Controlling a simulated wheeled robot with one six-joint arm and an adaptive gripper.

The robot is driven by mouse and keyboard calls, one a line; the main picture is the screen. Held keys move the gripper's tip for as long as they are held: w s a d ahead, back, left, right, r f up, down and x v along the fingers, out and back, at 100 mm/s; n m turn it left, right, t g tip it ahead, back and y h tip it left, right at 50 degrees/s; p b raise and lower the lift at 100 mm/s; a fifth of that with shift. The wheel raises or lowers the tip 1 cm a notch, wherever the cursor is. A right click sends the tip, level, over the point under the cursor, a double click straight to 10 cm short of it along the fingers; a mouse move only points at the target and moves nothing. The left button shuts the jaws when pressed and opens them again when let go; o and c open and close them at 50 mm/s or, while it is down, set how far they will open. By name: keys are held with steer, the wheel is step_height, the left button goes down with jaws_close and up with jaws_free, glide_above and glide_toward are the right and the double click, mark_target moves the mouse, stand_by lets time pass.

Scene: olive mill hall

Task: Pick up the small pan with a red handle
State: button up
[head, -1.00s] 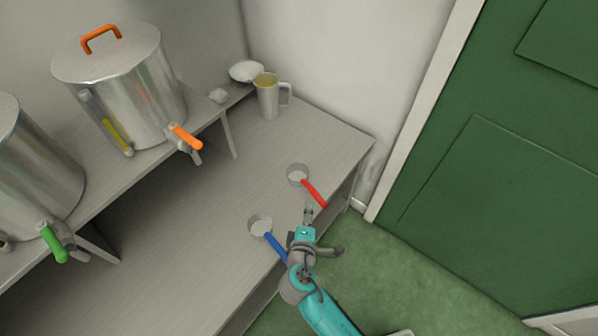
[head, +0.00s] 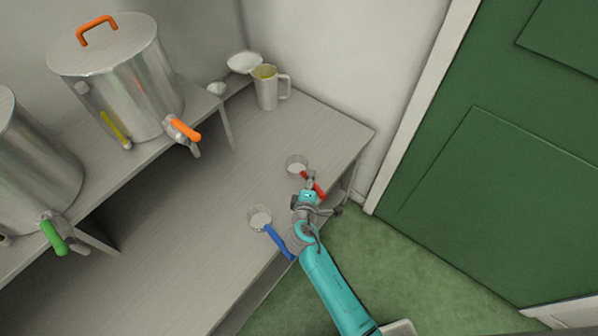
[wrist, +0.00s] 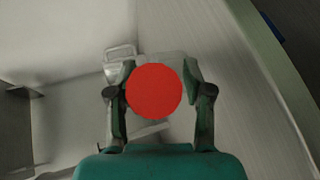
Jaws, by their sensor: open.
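The small pan with a red handle (head: 297,166) sits near the right end of the steel table, its handle (head: 319,191) pointing toward the front edge. My gripper (head: 311,180) is at the handle in the head view and covers part of it. In the wrist view the round end of the red handle (wrist: 154,91) shows large between the two open fingers of my gripper (wrist: 158,85). The pan's bowl is mostly hidden behind it. Whether the fingers touch the handle I cannot tell.
A small pan with a blue handle (head: 260,217) stands left of my arm. A metal jug (head: 266,88) stands at the back by the wall. Large steel tanks (head: 122,80) with taps stand on a raised shelf at left. A green door (head: 500,150) is at right.

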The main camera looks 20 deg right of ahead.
steer(key=shift+w+d+f, duration=0.1)
steer(key=shift+w, duration=0.05)
jaws_close()
